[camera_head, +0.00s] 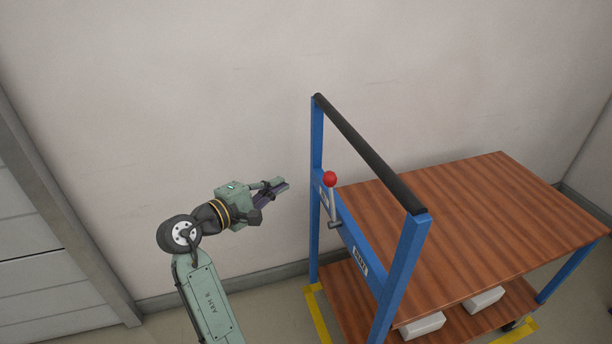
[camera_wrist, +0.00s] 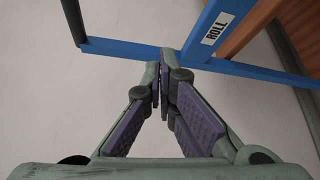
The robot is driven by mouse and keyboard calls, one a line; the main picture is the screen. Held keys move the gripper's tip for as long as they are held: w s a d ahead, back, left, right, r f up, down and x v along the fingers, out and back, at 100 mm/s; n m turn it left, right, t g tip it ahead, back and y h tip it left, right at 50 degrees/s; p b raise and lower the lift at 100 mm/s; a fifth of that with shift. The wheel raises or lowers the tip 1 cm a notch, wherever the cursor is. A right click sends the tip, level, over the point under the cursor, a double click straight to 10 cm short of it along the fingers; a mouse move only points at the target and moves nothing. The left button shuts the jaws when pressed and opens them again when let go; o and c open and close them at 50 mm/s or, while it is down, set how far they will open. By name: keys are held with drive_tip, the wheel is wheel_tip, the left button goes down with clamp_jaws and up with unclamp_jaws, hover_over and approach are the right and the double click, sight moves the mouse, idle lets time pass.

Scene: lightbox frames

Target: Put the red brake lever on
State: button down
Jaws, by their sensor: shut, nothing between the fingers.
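The brake lever has a red ball knob (camera_head: 330,179) on a grey metal arm (camera_head: 332,205). It stands up, nearly vertical, from a pivot on the blue end frame of a cart (camera_head: 316,140). My gripper (camera_head: 285,184) is shut and empty, in the air to the left of the knob and apart from it. In the wrist view my gripper (camera_wrist: 163,75) has its tips together in front of the blue frame (camera_wrist: 130,48). A white label reading ROLL (camera_wrist: 218,28) shows there. The lever is not visible in the wrist view.
The cart has a black handle bar (camera_head: 365,150), a bare wooden top (camera_head: 480,210) and a lower shelf (camera_head: 465,322) with white blocks. Another label (camera_head: 360,261) is on the frame, too small to read. Yellow floor marks (camera_head: 318,312) surround it. A wall stands behind.

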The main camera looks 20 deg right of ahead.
drive_tip(key=p+x, duration=0.2)
drive_tip(key=x, duration=0.8)
drive_tip(key=shift+s+d+r+p, duration=0.15)
drive_tip(key=shift+s+p, duration=0.05)
drive_tip(key=shift+s, duration=0.45)
drive_tip(key=shift+s+d+r+p, duration=0.15)
drive_tip(key=shift+s, duration=0.5)
drive_tip(key=shift+s+d+r+p, duration=0.15)
drive_tip(key=shift+s+r+p, duration=0.05)
drive_tip(key=shift+s, duration=0.45)
drive_tip(key=shift+b, duration=0.3)
drive_tip(key=shift+s+r+m+b, duration=0.3)
drive_tip(key=shift+s, duration=0.05)
drive_tip(key=shift+s+h, duration=0.1)
drive_tip(key=shift+h, duration=0.2)
drive_tip(key=s+r+m+h+b, duration=0.1)
drive_tip(key=s+m+h+b, duration=0.4)
drive_tip(key=s+m+b, duration=0.4)
drive_tip(key=s+b, duration=0.1)
drive_tip(key=b, duration=0.6)
drive_tip(key=shift+d+r+m+t, duration=0.15)
drive_tip(key=shift+r+m+t, duration=0.25)
